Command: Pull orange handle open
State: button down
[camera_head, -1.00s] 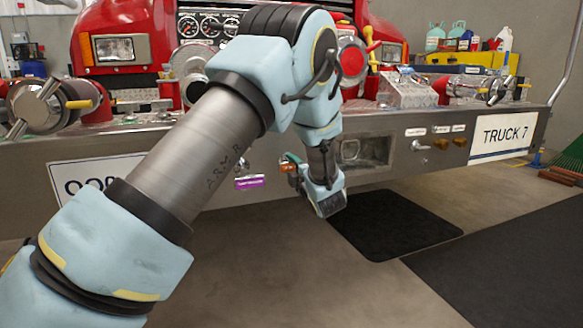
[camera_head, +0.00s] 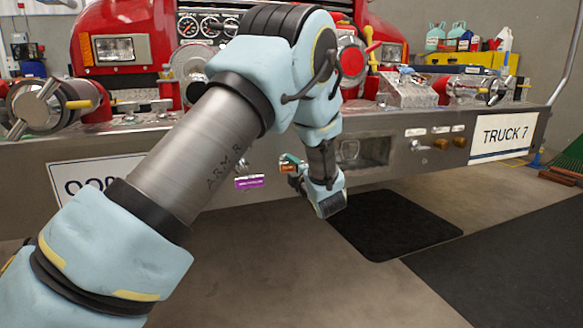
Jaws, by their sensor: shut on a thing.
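The orange handle (camera_head: 287,168) shows as a small orange piece with dark marks on the front face of the truck's steel bumper, below the middle. My gripper (camera_head: 293,172) is at the handle, reaching in from the right with the wrist bent low. Its jaws are shut on the handle. The fingers are small here and partly hidden, so the exact grip is hard to see. My arm crosses the picture from the lower left and covers part of the bumper.
A purple tag (camera_head: 248,182) hangs on the bumper left of the handle. To the right are a recessed box (camera_head: 362,152) and brass knobs (camera_head: 440,144). A black mat (camera_head: 395,225) lies on the floor below.

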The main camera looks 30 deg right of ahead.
dwell(0.4)
jog(key=s+b, duration=0.1)
jog(key=s, duration=0.6)
jog(key=shift+s+a, duration=0.2)
jog(key=shift+a, duration=0.25)
jog(key=shift+f, duration=0.1)
jog(key=shift+c, duration=2.4)
grip_release()
jog(key=s+a+p, duration=0.1)
jog(key=s, duration=0.9)
jog(key=shift+s+a, duration=0.2)
jog(key=shift+s, duration=0.2)
jog(key=shift+s, duration=0.1)
